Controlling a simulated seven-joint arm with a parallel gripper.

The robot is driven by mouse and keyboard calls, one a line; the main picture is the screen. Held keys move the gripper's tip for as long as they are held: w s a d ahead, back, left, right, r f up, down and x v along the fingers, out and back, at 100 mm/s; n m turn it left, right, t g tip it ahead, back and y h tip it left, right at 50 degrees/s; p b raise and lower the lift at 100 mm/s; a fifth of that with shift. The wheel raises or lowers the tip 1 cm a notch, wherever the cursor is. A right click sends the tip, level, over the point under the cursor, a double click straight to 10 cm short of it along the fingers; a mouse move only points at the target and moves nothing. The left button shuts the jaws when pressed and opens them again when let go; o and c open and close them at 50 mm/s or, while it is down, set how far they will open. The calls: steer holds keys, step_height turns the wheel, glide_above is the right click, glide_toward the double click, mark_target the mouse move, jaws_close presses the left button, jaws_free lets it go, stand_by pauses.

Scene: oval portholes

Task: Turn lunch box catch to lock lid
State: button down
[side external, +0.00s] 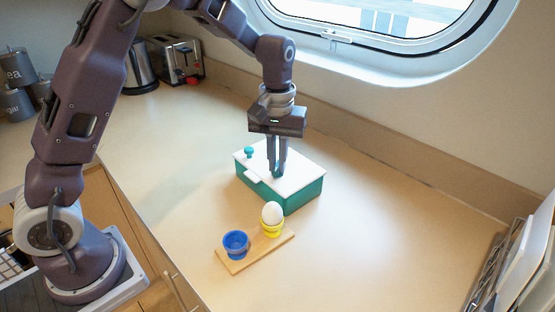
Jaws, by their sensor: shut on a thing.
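The lunch box (302,196) is green with a white lid (300,167) lying on top. It stands on the counter in the middle of the view. A small teal knob (249,151) stands at the lid's left corner. A white tab (253,177) shows at the lid's near left edge. My gripper (277,174) points straight down over the lid and is shut on a small teal piece, which looks like the catch. The fingers hide most of that piece, so I cannot tell which way it is turned.
A wooden board (240,263) in front of the box holds a blue egg cup (236,243) and a yellow egg cup (271,229) with a white egg (272,212). A toaster (178,60) and kettle (140,68) stand at the back left. A plate rack (490,265) is at right.

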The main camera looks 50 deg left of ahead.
steer(key=n, duration=0.5)
steer(key=shift+n, duration=0.3)
steer(key=n, duration=0.4)
steer(key=shift+n, duration=0.4)
steer(key=c, duration=1.5)
jaws_free()
steer(key=shift+r, duration=0.1)
